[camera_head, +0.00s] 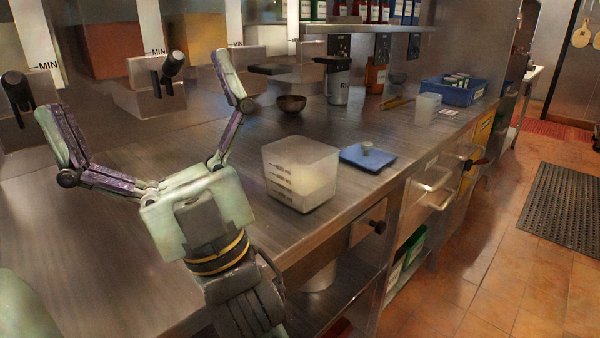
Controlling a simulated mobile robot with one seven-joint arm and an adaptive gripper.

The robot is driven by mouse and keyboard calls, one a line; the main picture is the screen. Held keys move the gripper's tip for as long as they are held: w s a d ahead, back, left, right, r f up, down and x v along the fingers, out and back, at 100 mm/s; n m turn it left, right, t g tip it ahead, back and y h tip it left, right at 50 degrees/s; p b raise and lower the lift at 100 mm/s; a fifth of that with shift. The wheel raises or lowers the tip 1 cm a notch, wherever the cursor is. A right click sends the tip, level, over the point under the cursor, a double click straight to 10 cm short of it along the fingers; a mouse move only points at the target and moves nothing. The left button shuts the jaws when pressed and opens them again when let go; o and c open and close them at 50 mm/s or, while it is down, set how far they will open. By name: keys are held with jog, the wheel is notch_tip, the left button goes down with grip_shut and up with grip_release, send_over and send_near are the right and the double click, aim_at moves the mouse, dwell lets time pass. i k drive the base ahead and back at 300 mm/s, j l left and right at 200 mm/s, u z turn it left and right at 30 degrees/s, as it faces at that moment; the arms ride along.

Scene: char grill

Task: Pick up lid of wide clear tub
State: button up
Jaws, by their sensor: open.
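The wide clear tub (300,176) is a squarish translucent container with marks on its side, standing upright on the steel counter. Its top looks open. A flat blue square lid (368,159) with a small pale knob lies on the counter just right of the tub, near the front edge. My gripper (135,85) is at the left, with its fingers spread wide and nothing between them. It is left of the tub and apart from both tub and lid.
A dark bowl (291,103), a metal canister (337,84) and a smaller clear container (428,107) stand farther back. A blue tray (455,92) with small items is at the far right of the counter. A shelf with bottles hangs above. The counter (240,150) between gripper and tub is clear.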

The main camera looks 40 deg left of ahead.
aim_at(362, 155)
jog(key=i+l, duration=1.2)
jog(key=i+l+u, duration=0.25)
jog(key=u, duration=0.15)
jog(key=i+l+u, duration=0.15)
jog(key=l+u, duration=0.25)
jog(key=i+j+u, duration=0.1)
jog(key=i+u, duration=0.15)
jog(key=u, duration=0.2)
jog(key=i+u, duration=0.25)
jog(key=u, duration=0.2)
